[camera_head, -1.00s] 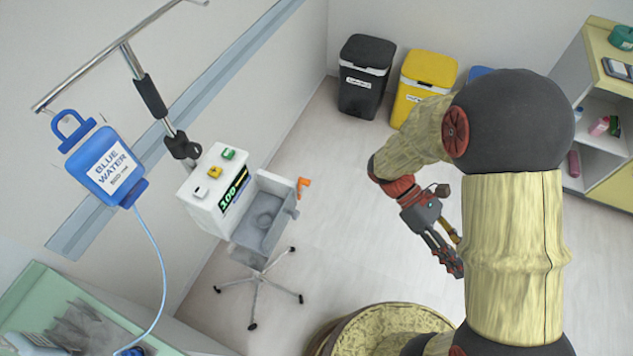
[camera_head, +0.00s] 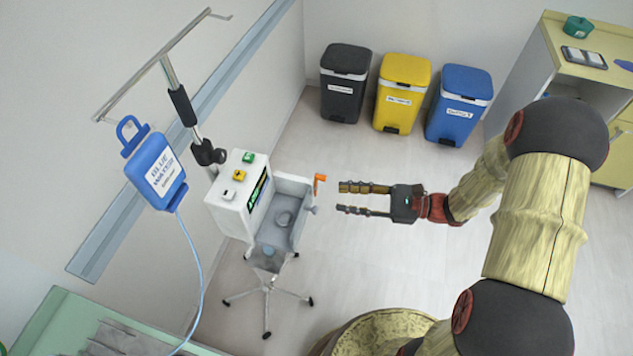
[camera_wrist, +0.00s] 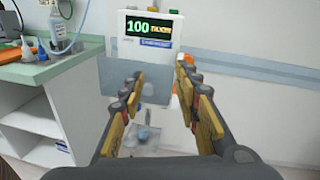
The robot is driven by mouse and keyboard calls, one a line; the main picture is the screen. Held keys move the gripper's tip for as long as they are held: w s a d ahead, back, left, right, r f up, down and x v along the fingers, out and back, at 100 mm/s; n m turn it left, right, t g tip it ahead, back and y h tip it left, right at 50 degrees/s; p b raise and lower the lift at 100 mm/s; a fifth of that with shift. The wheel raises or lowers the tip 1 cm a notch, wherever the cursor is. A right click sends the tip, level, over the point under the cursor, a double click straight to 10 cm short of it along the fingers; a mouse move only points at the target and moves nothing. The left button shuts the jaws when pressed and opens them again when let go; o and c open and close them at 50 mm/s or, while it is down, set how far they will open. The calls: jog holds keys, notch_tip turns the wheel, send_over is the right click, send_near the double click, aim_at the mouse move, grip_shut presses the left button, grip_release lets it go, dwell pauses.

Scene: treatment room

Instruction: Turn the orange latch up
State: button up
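The orange latch (camera_head: 319,182) sticks out at the right side of the pump's open grey door (camera_head: 293,187) in the head view. The white pump (camera_head: 236,200) stands on a wheeled pole. My gripper (camera_head: 340,198) is open and empty to the right of the latch, its fingers pointing left at it with a small gap in the picture. In the wrist view the latch shows as a small orange patch (camera_wrist: 196,88) partly hidden behind the right finger. The pump's lit screen (camera_wrist: 149,27) reads 100 there. My gripper's fingers (camera_wrist: 160,92) are spread apart in that view.
A blue water bag (camera_head: 155,172) hangs left of the pump with a tube running down. Black (camera_head: 343,84), yellow (camera_head: 402,92) and blue (camera_head: 459,105) bins stand along the back wall. A shelf unit (camera_head: 575,73) is at the right. The floor around the gripper is clear.

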aim_at(322, 180)
jog(key=shift+w+a+r+m+t+b, duration=0.2)
jog(key=shift+w+a+m+t, duration=0.25)
jog(key=shift+w+a, duration=0.6)
jog(key=shift+w+a+r+m+t+b, duration=0.1)
jog(key=shift+w+a+m+t+b, duration=0.15)
jog(key=shift+w+a+m, duration=0.6)
jog(key=shift+w+a+r+m+t+b, duration=0.15)
jog(key=shift+w+a+m+t, duration=0.2)
jog(key=shift+w+a, duration=0.9)
jog(key=shift+s, duration=0.1)
jog(key=shift+c, duration=1.3)
grip_shut()
